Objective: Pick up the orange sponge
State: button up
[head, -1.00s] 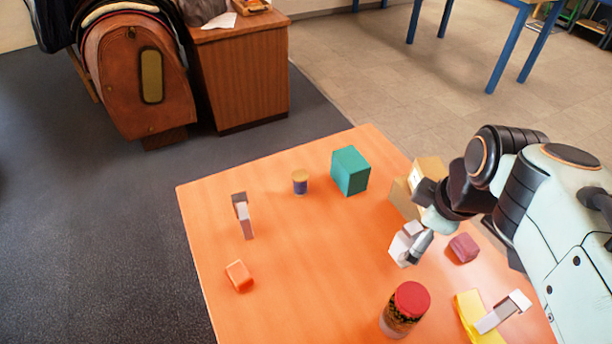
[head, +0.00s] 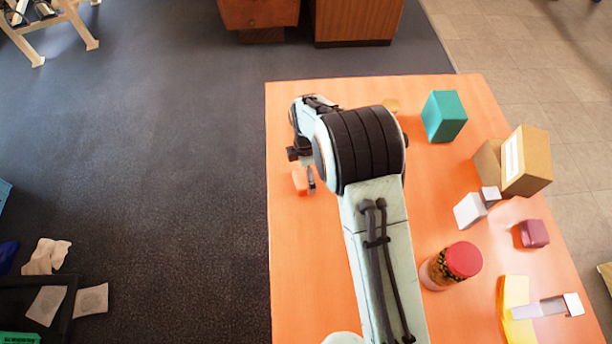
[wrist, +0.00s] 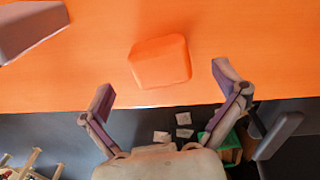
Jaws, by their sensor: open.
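The orange sponge (head: 300,182) is a small block lying on the orange table near its left edge. In the wrist view the sponge (wrist: 160,62) lies ahead of my gripper (wrist: 168,88), roughly centred between the open fingers and beyond their tips. Nothing is between the fingers. In the head view my gripper (head: 311,178) is at the sponge's right side, mostly hidden by my arm. I cannot tell the exact height of the fingers above the table.
A teal box (head: 443,116), cardboard boxes (head: 526,162), a red-lidded jar (head: 452,266), a dark red block (head: 533,233) and a yellow item (head: 516,305) stand to the right. The table's left edge is close.

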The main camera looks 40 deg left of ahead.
jog(key=shift+f, duration=1.4)
jog(key=shift+c, duration=0.2)
jog(key=c, duration=1.1)
